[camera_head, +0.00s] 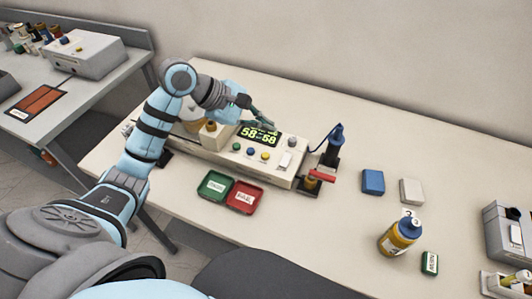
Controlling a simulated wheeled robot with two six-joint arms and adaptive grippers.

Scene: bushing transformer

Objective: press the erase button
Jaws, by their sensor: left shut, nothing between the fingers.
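The cream device (215,145) stands on the table with a lit display (258,135) showing yellow-green digits. Below the display is a row of small round buttons: green (236,147), blue (250,151) and yellow (265,156). Labels are too small to read, so I cannot tell which one is the erase button. My left gripper (264,121) is shut and empty, above the back edge of the display and apart from the buttons. My right gripper is out of view.
A green tray (215,185) and a red tray (244,197) lie in front of the device. A blue-topped post (334,140) stands at its right end. Further right are blue and white blocks, a yellow bottle (400,236) and a green eraser-like block (430,263). The table's back right is clear.

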